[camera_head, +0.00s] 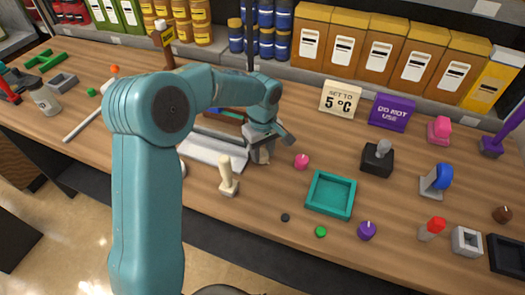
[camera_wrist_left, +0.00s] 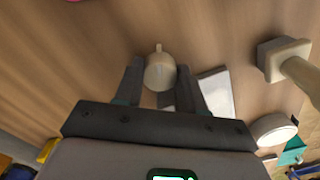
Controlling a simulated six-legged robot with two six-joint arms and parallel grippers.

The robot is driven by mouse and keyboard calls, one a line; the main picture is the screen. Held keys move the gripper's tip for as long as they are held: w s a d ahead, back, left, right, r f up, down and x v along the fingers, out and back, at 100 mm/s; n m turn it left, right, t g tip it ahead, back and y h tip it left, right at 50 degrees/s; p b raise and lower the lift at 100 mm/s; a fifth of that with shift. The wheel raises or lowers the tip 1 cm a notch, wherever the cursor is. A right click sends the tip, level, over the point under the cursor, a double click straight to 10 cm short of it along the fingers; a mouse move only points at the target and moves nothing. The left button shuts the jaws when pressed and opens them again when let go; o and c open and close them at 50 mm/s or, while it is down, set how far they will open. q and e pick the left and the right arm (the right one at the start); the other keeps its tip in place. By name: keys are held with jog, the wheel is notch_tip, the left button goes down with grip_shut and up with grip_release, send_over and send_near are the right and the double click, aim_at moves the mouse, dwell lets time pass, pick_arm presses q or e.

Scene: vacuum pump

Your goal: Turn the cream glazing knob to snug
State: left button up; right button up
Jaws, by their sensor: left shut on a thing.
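The cream knob (camera_wrist_left: 160,72) is a rounded piece with a small pointer at its far side. It sits between the two dark fingers of my left gripper (camera_wrist_left: 160,78), which is shut on it. In the head view my left gripper (camera_head: 264,138) points down at the bench, and part of the cream knob (camera_head: 261,156) shows below the fingers. The fingers hide much of it there. My right gripper is not in view.
A cream post on a square base (camera_head: 228,176) stands close by at the left. A pink knob (camera_head: 301,161) and a teal tray (camera_head: 331,194) lie to the right. A cream sign reading "SET TO 5 °C" (camera_head: 340,100) stands behind. A pale panel (camera_head: 212,150) lies left of the gripper.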

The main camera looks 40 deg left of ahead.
pick_arm(q)
jog(key=shift+m, duration=0.6)
jog(key=o, duration=1.1)
jog(key=shift+d, duration=0.1)
jog(key=shift+c, duration=0.2)
